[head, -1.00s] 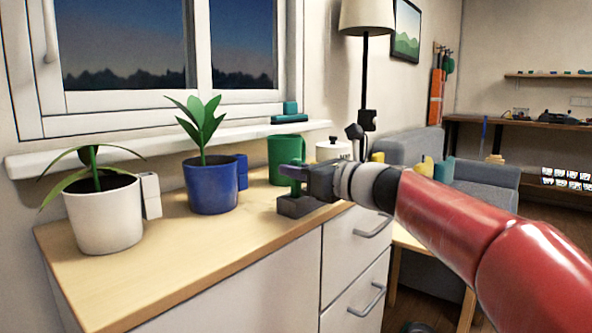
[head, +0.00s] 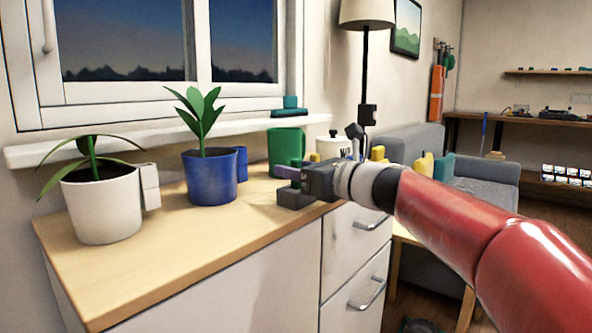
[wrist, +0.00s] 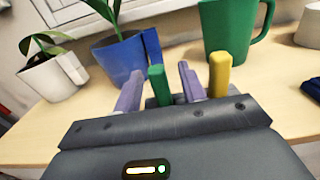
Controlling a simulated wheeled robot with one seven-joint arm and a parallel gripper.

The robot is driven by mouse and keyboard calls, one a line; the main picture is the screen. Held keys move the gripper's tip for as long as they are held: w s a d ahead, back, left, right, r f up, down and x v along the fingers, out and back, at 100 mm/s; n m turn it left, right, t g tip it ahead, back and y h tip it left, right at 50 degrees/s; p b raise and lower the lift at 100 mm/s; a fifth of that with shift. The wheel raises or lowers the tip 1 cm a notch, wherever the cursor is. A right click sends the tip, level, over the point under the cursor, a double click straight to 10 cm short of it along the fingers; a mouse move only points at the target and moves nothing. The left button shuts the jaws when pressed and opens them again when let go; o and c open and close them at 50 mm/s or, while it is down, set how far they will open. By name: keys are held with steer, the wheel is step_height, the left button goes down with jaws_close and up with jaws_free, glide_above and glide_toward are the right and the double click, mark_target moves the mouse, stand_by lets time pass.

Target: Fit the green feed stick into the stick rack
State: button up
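The green feed stick (wrist: 158,86) stands upright between the two purple fingers of my gripper (wrist: 160,90) in the wrist view. Narrow gaps show on both sides, so the fingers look open around it. In the head view the stick's green top (head: 296,162) shows just above my gripper (head: 287,172). A dark grey block (head: 293,196), apparently the stick rack, sits on the counter below the fingers. The stick's lower end is hidden, so I cannot tell how it sits in the block. A yellow stick (wrist: 220,74) stands right of the right finger.
A green mug (head: 286,147) stands close behind my gripper. A blue pot (head: 209,178) and a white pot (head: 103,208) with plants stand to the left. The wooden counter (head: 180,232) is clear in front of the pots. A white lidded jar (head: 334,146) stands behind the arm.

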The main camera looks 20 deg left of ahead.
steer(key=v, duration=0.7)
steer(key=shift+d, duration=0.4)
steer(key=shift+s, duration=0.15)
steer(key=s+d+f+n+h+p, duration=0.3)
steer(key=s+d+f+n+h, duration=0.5)
steer(key=s+d+f+n, duration=0.3)
steer(key=s+d+f+n+g+h+p, duration=0.1)
steer(key=s+d+f+n+h+p, duration=0.2)
steer(key=s+d+f+n+h, duration=0.5)
steer(key=s+d+f+n, duration=0.2)
steer(key=s+d+n, duration=0.1)
steer(key=s+d, duration=0.3)
steer(key=shift+d+f+n+h+p, duration=0.3)
steer(key=shift+d+f, duration=0.1)
steer(key=shift+d, duration=0.65)
